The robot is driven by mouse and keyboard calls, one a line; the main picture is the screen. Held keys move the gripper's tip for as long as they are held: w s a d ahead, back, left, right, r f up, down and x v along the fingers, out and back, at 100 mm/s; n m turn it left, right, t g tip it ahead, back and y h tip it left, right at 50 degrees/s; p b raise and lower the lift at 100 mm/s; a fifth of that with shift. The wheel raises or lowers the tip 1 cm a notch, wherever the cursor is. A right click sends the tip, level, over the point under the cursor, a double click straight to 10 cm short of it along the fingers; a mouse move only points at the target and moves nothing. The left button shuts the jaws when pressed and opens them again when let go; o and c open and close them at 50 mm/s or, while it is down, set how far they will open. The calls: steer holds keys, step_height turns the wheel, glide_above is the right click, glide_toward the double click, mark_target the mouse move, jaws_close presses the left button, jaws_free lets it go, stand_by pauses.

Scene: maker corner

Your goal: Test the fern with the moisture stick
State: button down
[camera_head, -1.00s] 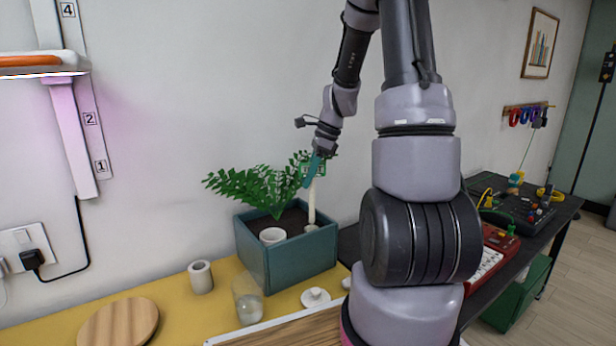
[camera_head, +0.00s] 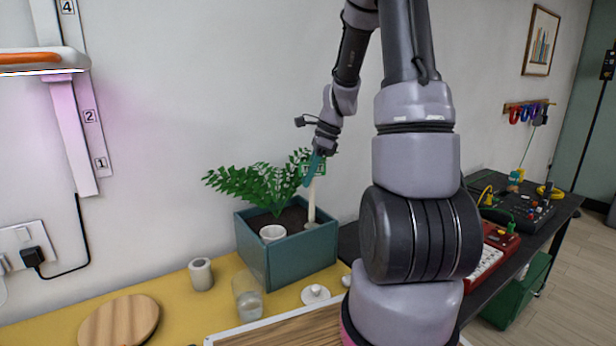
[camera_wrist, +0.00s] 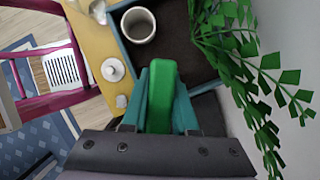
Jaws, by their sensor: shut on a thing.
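My gripper (camera_head: 314,172) points down over the right part of a teal planter box (camera_head: 266,262). Its teal fingers (camera_wrist: 160,104) are shut on the green head (camera_wrist: 161,90) of the moisture stick. The stick's white shaft (camera_head: 311,203) hangs nearly upright below the fingers, over the dark soil. Its lower end is by a small pale lump at the planter's right side; I cannot tell whether it enters the soil. The fern (camera_head: 250,186) stands left of the stick, and its fronds (camera_wrist: 245,60) fill the right of the wrist view.
A white cup (camera_head: 272,233) sits inside the planter at the front. On the yellow top stand a grey cylinder (camera_head: 201,274), a clear glass (camera_head: 247,297), a white lidded piece (camera_head: 315,294) and a round wooden board (camera_head: 120,322). The wall is close behind the planter.

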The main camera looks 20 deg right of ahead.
step_height(320, 180, down, 7)
steer(key=shift+f, duration=0.2)
stand_by(3.0)
steer(key=c, duration=0.6)
jaws_free()
steer(key=shift+o, duration=0.3)
steer(key=o, duration=0.5)
steer(key=shift+r, duration=0.1)
steer(key=shift+r, duration=4.45)
